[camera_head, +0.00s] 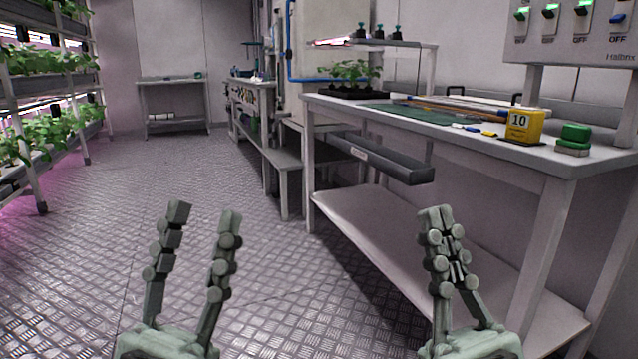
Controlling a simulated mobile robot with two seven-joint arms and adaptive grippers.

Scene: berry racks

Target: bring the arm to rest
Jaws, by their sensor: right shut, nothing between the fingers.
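My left gripper (205,215) is at the lower left of the head view, over the metal floor. Its two fingers stand upright and wide apart, with nothing between them. My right gripper (437,213) is at the lower right, in front of the workbench's lower shelf. Its fingers are together at the tips and hold nothing. Both grippers point up and away from me, and neither appears to hold any object. The arms behind the grippers are out of frame.
Plant racks (45,150) line the left. The patterned floor (150,190) between is clear.

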